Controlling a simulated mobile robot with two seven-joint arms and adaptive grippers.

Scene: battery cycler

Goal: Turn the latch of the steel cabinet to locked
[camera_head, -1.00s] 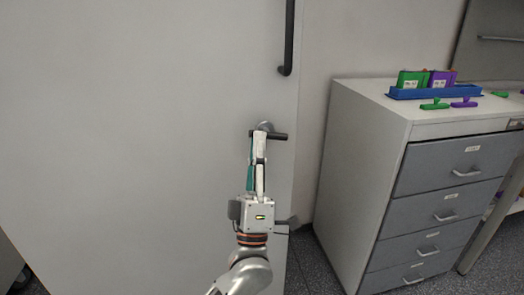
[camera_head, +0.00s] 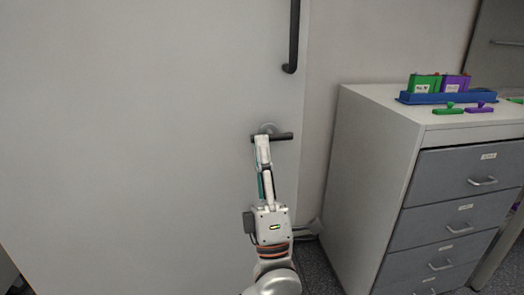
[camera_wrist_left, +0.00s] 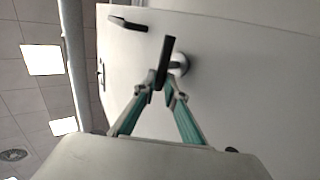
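The steel cabinet's large pale door (camera_head: 130,130) fills the left and middle of the head view. Its latch (camera_head: 284,136) is a dark bar on a round silver base, lying about horizontal in the head view. My left gripper (camera_head: 261,138) reaches up to it from below. In the left wrist view, the latch bar (camera_wrist_left: 168,52) stands between the tips of my left gripper (camera_wrist_left: 163,84), which are drawn close together on it. The fingers hide part of the bar. My right gripper is not in view.
A long dark vertical handle (camera_head: 294,40) is on the door above the latch. A drawer cabinet (camera_head: 372,170) stands to the right, with a blue tray (camera_head: 450,97) and green and purple items on top. Some floor shows between the two cabinets.

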